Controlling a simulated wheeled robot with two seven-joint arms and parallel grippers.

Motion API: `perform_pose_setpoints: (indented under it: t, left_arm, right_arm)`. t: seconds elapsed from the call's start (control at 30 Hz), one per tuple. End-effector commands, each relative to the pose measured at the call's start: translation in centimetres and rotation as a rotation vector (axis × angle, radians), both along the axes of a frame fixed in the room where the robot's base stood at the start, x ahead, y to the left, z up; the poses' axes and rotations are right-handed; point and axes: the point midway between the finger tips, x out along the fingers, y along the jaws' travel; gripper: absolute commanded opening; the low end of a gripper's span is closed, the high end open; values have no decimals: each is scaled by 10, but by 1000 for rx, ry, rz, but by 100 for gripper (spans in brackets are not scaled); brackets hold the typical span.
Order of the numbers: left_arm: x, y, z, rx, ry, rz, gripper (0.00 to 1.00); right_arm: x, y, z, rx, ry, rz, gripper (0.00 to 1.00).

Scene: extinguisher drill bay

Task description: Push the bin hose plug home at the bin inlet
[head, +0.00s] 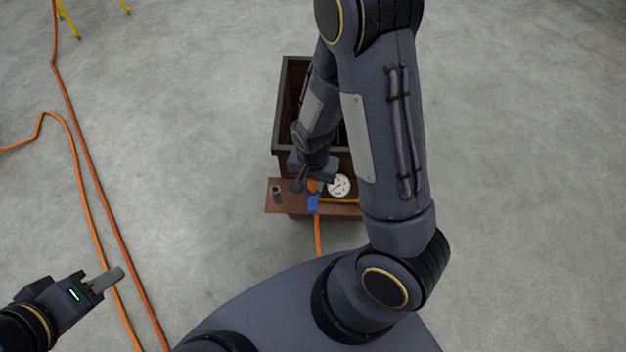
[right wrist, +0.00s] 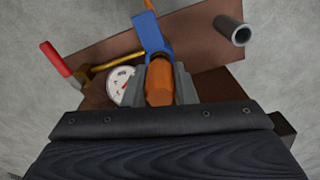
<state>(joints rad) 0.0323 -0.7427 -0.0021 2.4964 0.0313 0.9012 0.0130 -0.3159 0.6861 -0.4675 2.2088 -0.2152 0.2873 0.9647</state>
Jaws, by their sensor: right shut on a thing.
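An orange plug (right wrist: 159,82) is held between the grey fingers of my right gripper (right wrist: 160,90) in the right wrist view. A blue forked piece (right wrist: 152,35) lies against the plug; it also shows in the head view (head: 312,204). The orange hose (head: 318,236) runs from there toward my base. An open grey tube (right wrist: 232,29) on the brown ledge (head: 286,204) stands apart from the plug; I cannot tell whether it is the inlet. My right gripper (head: 314,184) is over the ledge of the brown bin (head: 277,130). My left gripper (head: 106,280) is away at the lower left, holding nothing visible.
A white dial gauge (right wrist: 123,86) sits close beside the plug. A yellow pipe (right wrist: 102,68) with a red handle (right wrist: 56,60) is also near. Orange hoses (head: 85,200) lie on the floor at left.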

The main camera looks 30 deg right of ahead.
Motion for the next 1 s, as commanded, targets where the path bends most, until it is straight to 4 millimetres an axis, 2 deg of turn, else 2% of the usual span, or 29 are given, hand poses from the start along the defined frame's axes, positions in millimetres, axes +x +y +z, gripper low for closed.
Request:
perform_pose_setpoints:
  t: [1.0]
  left_arm:
    - [0, 0, -10, 0, 0, 0, 36]
  right_arm:
    - [0, 0, -13, 0, 0, 0, 1]
